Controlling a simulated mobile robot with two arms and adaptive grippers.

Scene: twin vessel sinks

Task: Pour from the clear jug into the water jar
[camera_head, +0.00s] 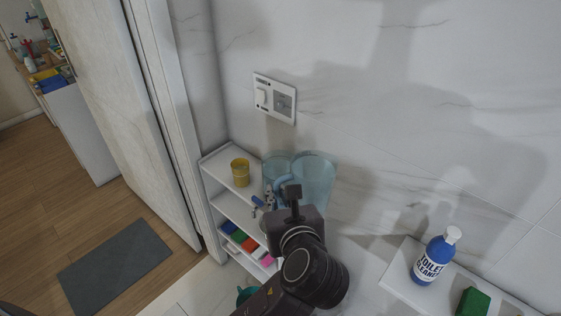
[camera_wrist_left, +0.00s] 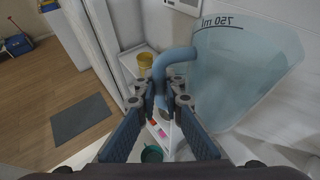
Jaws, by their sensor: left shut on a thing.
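The clear jug (camera_head: 316,178) is a bluish see-through vessel with a blue handle; in the left wrist view (camera_wrist_left: 245,70) its wall bears a "750 ml" mark. My left gripper (camera_head: 270,200) is shut on its handle, the fingers closing around it in the left wrist view (camera_wrist_left: 166,92). The jug looks tilted in the left wrist view. A second bluish see-through vessel (camera_head: 276,165), perhaps the water jar, shows just left of the jug by the shelf top; its base is hidden, and I cannot tell whether they touch. My right gripper is not in view.
A white shelf unit (camera_head: 216,160) bears a yellow cup (camera_head: 240,172) and coloured items lower down. A teal container (camera_head: 246,294) stands low beside it. A toilet cleaner bottle (camera_head: 434,257) and green sponge (camera_head: 473,302) sit on a right ledge. The marble wall is close behind.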

